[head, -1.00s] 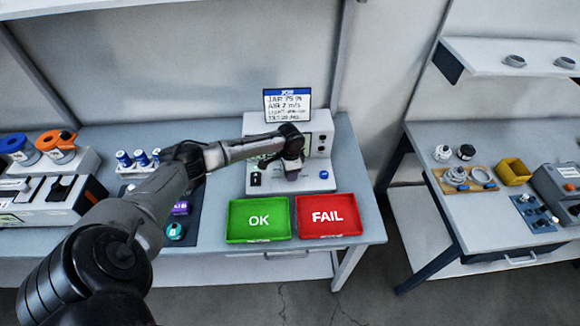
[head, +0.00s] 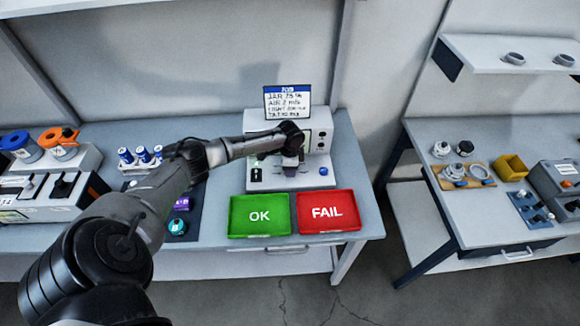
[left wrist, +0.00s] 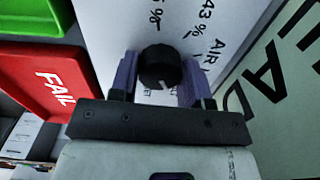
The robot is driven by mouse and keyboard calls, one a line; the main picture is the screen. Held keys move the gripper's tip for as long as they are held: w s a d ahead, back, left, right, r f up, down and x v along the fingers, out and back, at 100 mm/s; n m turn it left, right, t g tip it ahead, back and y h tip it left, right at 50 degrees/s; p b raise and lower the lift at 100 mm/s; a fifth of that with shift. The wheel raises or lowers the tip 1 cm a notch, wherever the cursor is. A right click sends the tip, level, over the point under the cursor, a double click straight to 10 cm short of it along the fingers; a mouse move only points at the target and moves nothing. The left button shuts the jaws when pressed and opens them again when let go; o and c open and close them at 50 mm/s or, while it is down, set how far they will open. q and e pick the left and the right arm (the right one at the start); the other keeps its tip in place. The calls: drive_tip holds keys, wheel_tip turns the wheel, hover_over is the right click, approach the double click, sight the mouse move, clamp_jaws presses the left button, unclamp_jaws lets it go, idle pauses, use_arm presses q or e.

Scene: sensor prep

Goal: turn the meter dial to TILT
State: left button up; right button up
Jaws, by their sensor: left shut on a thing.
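The meter is the white instrument (head: 318,135) at the back of the middle bench, partly hidden by my left arm. In the left wrist view its face (left wrist: 105,20) carries printed marks, among them "43 %" and "AIR". The black round dial (left wrist: 158,66) stands on that face, with a white pointer mark toward the lower right. My left gripper (left wrist: 160,80) has its purple fingers on both sides of the dial, shut on it. In the head view this gripper (head: 291,162) is in front of the meter. I cannot read a TILT mark. My right gripper is not in view.
A green OK tray (head: 232,216) and a red FAIL tray (head: 355,212) lie in front of the meter. A small screen (head: 287,103) stands behind it. Blue-capped jars (head: 142,155) stand left. A second bench (head: 430,135) is across a gap at right.

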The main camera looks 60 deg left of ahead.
use_arm(q)
drive_tip(key=o, duration=0.9)
drive_tip(key=shift+r, duration=0.15)
drive_tip(key=shift+r+p, duration=0.5)
drive_tip(key=shift+r, duration=6.25)
